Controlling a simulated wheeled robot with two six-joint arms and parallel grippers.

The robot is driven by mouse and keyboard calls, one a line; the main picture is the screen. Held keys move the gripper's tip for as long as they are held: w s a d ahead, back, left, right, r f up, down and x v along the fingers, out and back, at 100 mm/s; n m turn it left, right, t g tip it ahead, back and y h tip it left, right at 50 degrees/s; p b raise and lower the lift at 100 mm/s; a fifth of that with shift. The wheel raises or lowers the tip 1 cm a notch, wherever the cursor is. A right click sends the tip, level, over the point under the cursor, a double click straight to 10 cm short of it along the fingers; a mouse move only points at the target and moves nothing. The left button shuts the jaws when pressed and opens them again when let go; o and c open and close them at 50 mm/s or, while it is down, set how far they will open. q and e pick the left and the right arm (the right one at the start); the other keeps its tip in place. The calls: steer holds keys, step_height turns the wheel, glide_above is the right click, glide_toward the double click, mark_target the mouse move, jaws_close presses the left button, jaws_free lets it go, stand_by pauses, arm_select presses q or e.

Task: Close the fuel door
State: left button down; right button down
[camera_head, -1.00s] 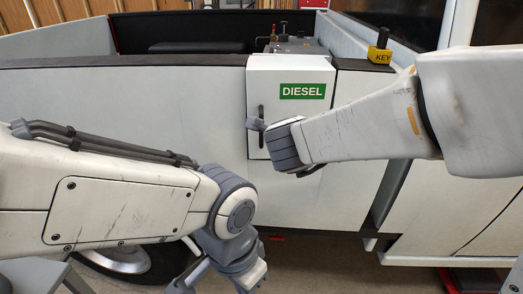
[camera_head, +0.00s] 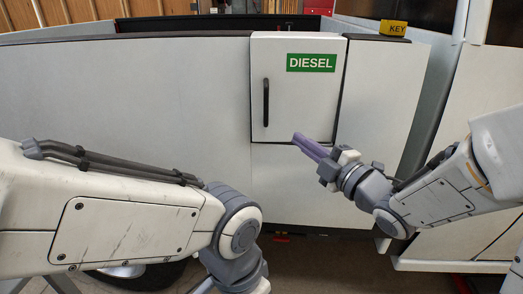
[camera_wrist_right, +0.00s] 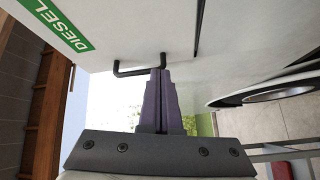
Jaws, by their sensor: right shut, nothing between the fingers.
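The fuel door (camera_head: 300,100) is a white panel with a green DIESEL label and a dark upright handle (camera_head: 266,102) near its left edge. It looks nearly flush with the truck side, with a thin dark gap along its lower and right edges. I cannot tell whether it is fully shut. My right gripper (camera_head: 299,139) is shut and empty, its purple fingertips by the door's lower edge, right of and below the handle. In the right wrist view, the fingers (camera_wrist_right: 159,80) point toward the handle (camera_wrist_right: 140,68); contact is unclear. My left gripper is out of sight below the frame.
The white truck side (camera_head: 150,100) spans the view behind my arms. A yellow KEY tag (camera_head: 393,28) sits on the truck at upper right. A wheel (camera_head: 135,272) is low at left, partly hidden by my left arm. Bare floor shows below the truck.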

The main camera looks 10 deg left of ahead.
mark_target(261, 140)
steer(key=s+a+f+n+g+y+p, duration=0.2)
steer(key=a+f+n+g, duration=0.1)
steer(key=a+n, duration=0.15)
steer(key=shift+n, duration=0.35)
steer(key=w+a, duration=0.1)
steer(key=w, duration=0.1)
steer(key=w+a+p, duration=0.1)
steer(key=w+a, duration=0.1)
steer(key=w, duration=0.1)
steer(key=w+a+p, duration=0.1)
steer(key=w+a, duration=0.1)
steer(key=w, duration=0.1)
steer(key=shift+w+f, duration=0.1)
steer(key=shift+f, duration=0.1)
steer(key=shift+w, duration=0.15)
